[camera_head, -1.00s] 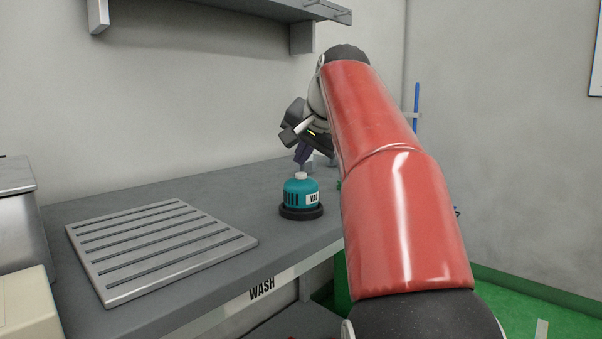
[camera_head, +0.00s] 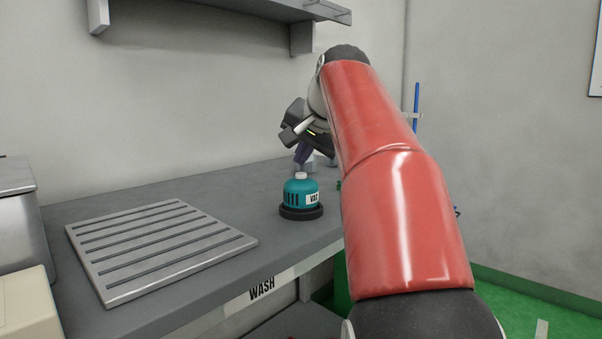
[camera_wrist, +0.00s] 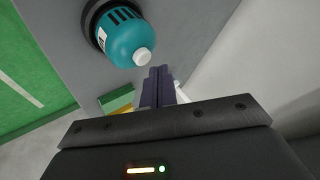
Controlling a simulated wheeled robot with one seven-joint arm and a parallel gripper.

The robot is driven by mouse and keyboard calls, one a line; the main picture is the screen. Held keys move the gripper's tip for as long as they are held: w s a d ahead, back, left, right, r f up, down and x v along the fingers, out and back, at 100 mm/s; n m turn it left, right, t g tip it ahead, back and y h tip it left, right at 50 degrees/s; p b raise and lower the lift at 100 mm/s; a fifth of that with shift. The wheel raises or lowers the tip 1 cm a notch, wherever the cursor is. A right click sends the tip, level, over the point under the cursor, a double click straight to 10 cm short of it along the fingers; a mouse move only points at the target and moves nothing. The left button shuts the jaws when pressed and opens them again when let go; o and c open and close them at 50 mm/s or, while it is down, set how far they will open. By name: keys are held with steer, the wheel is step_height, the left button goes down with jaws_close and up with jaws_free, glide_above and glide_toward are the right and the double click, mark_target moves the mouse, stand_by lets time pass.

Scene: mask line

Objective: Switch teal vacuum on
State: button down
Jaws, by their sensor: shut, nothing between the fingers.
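The teal vacuum (camera_head: 300,195) stands upright on a dark round base on the grey counter, with a white label and a white knob (camera_head: 300,176) on top. In the wrist view the vacuum (camera_wrist: 128,40) is at the upper middle, its white knob (camera_wrist: 142,56) just beyond my fingertips. My gripper (camera_head: 301,160) is above and slightly behind the knob in the head view; its dark fingers (camera_wrist: 158,70) are shut with nothing between them. The fingertips look very close to the knob; I cannot tell whether they touch it.
A slotted metal tray (camera_head: 160,245) lies on the counter (camera_head: 225,195) to the left. A shelf (camera_head: 270,8) hangs on the wall above. Green and yellow things (camera_wrist: 117,100) show beside the fingers in the wrist view. The counter between tray and vacuum is clear.

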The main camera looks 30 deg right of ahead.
mark_target(303, 180)
steer(key=shift+f, duration=0.1)
steer(key=shift+f, duration=0.4)
steer(key=shift+f+b, duration=0.3)
steer(key=shift+b, duration=0.2)
stand_by(0.5)
steer(key=shift+r, duration=0.15)
steer(key=shift+r+p, duration=0.65)
steer(key=shift+p, duration=0.3)
step_height(303, 180, up, 4)
steer(key=p, duration=0.3)
steer(key=shift+f+p, duration=0.15)
steer(key=shift+p, duration=0.15)
step_height(303, 180, up, 2)
steer(key=shift+r, duration=0.15)
